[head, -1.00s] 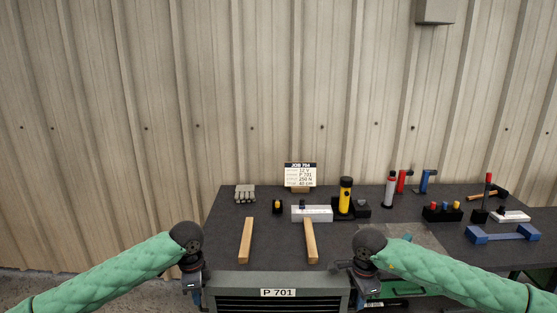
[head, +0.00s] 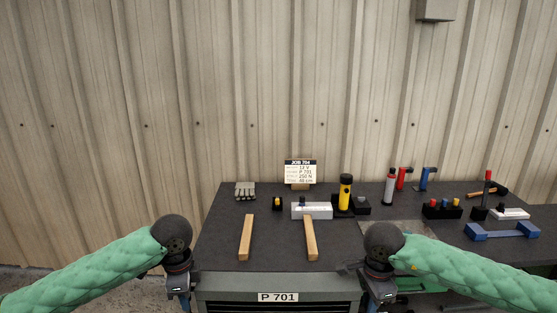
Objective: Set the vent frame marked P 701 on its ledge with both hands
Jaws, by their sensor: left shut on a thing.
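The vent frame marked P 701 (head: 278,297) is at the bottom centre of the head view, in front of the bench. Its top bar and label show, with dark slats below cut off by the picture edge. My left gripper (head: 182,302) is shut on the frame's left side. My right gripper (head: 379,298) is at the frame's right side and appears shut on it; its fingertips are hard to see. The frame looks level between the two. I cannot make out the ledge.
The dark bench (head: 220,240) lies beyond the frame. Two wooden bars (head: 246,238) (head: 310,240) lie on it.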

